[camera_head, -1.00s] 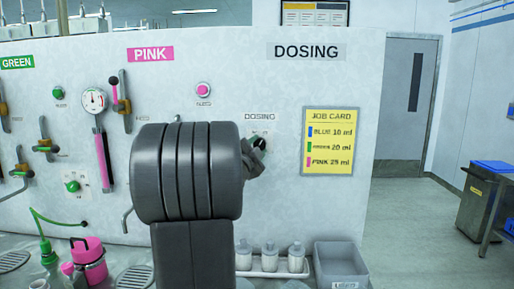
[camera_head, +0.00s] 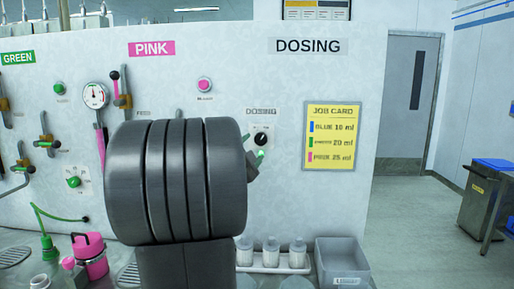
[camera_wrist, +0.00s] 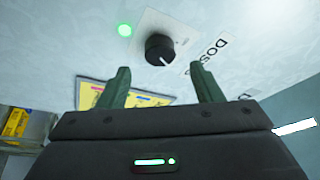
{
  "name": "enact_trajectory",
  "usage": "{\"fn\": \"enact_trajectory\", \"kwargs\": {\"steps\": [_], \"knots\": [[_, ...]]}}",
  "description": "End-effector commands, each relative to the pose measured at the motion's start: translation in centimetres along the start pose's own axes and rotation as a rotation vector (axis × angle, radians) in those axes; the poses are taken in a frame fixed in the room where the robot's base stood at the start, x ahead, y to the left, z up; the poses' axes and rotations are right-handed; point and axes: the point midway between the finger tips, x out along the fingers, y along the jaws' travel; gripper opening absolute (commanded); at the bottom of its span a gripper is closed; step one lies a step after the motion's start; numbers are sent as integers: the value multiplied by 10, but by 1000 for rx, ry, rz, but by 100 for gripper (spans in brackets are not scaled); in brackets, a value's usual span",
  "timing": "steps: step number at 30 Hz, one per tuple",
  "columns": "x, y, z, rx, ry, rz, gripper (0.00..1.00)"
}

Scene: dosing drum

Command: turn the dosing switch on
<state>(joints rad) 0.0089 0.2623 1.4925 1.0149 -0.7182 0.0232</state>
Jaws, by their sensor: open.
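The dosing switch (camera_head: 261,139) is a round black knob with a white pointer mark on the wall plate under the small DOSING label. It also shows in the wrist view (camera_wrist: 160,48), with its pointer slanting towards the job card side. A green lamp (camera_wrist: 124,30) glows beside the knob in the wrist view; it lies below the knob in the head view. My gripper (camera_wrist: 160,85) is open and empty, its two dark green fingers apart from the knob, which appears beyond and between them. In the head view my arm hides most of the gripper.
A yellow job card (camera_head: 330,136) hangs right of the switch. A pink button (camera_head: 204,85) sits up and left. Below are a grey bin (camera_head: 343,265) and a tray with white bottles (camera_head: 271,252). Levers and a gauge (camera_head: 95,96) line the left wall.

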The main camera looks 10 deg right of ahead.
Motion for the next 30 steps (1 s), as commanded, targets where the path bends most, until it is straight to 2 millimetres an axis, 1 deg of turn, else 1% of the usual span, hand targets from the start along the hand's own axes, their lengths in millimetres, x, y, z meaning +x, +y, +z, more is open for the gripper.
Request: {"fn": "enact_trajectory", "kwargs": {"steps": [1, 6, 9, 12, 15, 19, 26, 30], "knots": [[-14, 1, 1, 2, -1, -2, 59], [-50, 1, 1, 2, -2, -2, 59], [-66, 0, 1, 2, -2, -2, 59], [-76, 0, 1, 1, 0, -1, 59], [-82, 1, 0, 1, 0, 0, 59], [-84, 0, 0, 0, 1, 1, 59], [-83, 0, 0, 0, 1, 1, 59], [-76, 0, 0, -1, 2, 2, 59]]}}
